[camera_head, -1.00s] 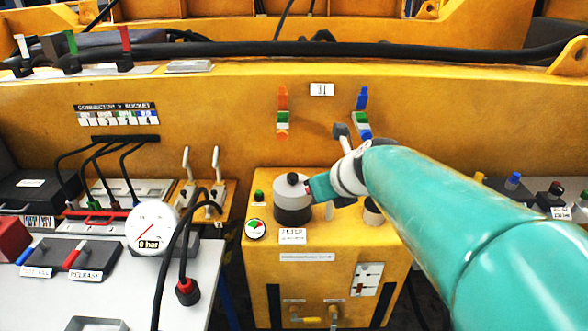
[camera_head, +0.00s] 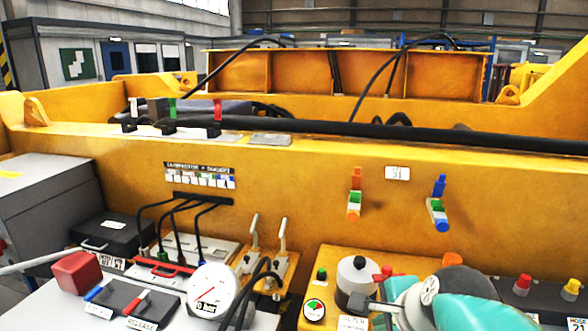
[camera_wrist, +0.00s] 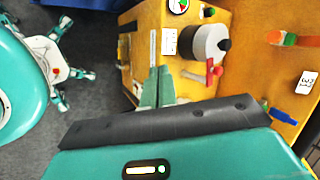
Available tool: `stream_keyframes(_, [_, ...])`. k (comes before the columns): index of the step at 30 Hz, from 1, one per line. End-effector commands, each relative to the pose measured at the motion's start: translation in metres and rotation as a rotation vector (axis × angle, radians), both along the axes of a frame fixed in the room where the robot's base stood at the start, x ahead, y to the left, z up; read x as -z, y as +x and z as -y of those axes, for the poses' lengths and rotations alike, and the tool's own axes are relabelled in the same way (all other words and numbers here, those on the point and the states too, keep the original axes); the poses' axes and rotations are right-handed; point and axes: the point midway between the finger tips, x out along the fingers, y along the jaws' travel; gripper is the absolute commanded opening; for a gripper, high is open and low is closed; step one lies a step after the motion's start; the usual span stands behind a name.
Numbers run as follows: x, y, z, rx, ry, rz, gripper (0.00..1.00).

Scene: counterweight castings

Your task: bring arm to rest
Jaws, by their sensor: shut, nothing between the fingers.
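My teal arm (camera_head: 470,300) is folded low at the bottom right of the head view, with its pale round joint (camera_head: 428,291) showing. In the wrist view my gripper (camera_wrist: 159,71) has its two teal fingers together, with nothing between them. They show in front of the yellow cabinet (camera_wrist: 137,44), pointing toward the top of the picture. The grey canister with a black knob (camera_wrist: 204,42) is to the right of the fingers, apart from them in the picture. A red valve handle (camera_wrist: 215,71) is beside it. In the head view the fingers cannot be made out clearly.
The canister (camera_head: 356,275) stands on the cabinet's top in the head view. A pressure gauge (camera_head: 212,288), black hoses and upright levers (camera_head: 254,240) are to its left. The yellow beam (camera_head: 300,185) runs behind. Bare dark floor (camera_wrist: 95,25) shows in the wrist view.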

Motion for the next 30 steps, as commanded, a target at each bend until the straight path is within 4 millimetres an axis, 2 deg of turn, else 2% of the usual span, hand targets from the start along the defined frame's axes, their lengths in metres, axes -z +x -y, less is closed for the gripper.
stream_keyframes(3, [0.005, -0.022, -0.004, -0.291, -0.225, 0.017, 0.00])
stream_keyframes(12, [0.019, -0.070, 0.000, -0.997, -0.735, 0.026, 0.00])
stream_keyframes(15, [0.022, -0.079, 0.002, -1.146, -0.835, 0.023, 0.00])
stream_keyframes(18, [0.023, -0.083, 0.003, -1.222, -0.884, 0.020, 0.00])
stream_keyframes(23, [0.024, -0.082, 0.005, -1.239, -0.901, 0.019, 0.00])
stream_keyframes(25, [0.024, -0.075, 0.011, -1.236, -0.929, 0.024, 0.00])
stream_keyframes(28, [0.024, -0.053, 0.031, -1.234, -1.034, 0.036, 0.00])
stream_keyframes(30, [0.024, -0.030, 0.052, -1.241, -1.152, 0.047, 0.00])
